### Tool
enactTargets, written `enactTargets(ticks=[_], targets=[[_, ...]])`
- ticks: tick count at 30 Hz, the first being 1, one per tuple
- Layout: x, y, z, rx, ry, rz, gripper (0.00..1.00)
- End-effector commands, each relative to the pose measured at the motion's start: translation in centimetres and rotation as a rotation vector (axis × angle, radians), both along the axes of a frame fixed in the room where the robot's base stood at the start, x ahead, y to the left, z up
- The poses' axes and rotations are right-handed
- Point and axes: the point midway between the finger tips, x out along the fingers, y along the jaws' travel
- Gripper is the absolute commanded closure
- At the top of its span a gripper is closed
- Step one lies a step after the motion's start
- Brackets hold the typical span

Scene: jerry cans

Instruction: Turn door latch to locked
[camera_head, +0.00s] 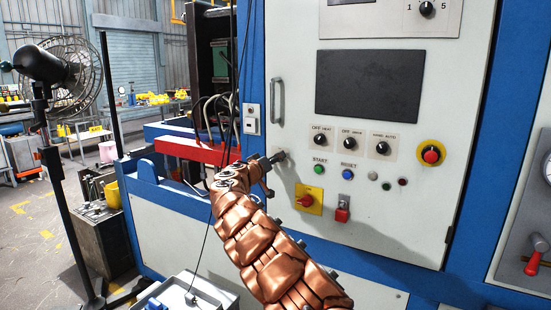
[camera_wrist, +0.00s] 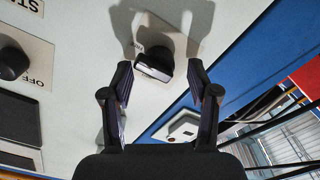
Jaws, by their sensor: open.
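The door latch is a small black knob (camera_wrist: 155,60) on a pale plate on the white cabinet door. In the wrist view it stands at top centre, between the tips of my open gripper (camera_wrist: 159,74). A gap shows on both sides of the knob, and I see no finger touching it. In the head view my gripper (camera_head: 268,163) reaches the door's left edge, and it and my arm mostly hide the latch. The white door (camera_head: 400,210) looks shut. I cannot read the latch's locked or unlocked setting.
A metal door handle (camera_head: 278,101) sits above the latch. Knobs, buttons and a yellow-backed red switch (camera_head: 307,200) lie to the right. A red beam (camera_head: 196,150) and hanging cables are close on the left. A fan (camera_head: 65,70) stands farther left.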

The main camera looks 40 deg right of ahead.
Motion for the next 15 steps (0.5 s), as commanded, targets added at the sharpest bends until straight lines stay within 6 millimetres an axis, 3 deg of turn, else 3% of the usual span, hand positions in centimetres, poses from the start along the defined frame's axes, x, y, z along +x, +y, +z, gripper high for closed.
enactTargets(ticks=[15], targets=[[0.19,-1.04,-0.02,0.001,-0.002,-0.003,0.4]])
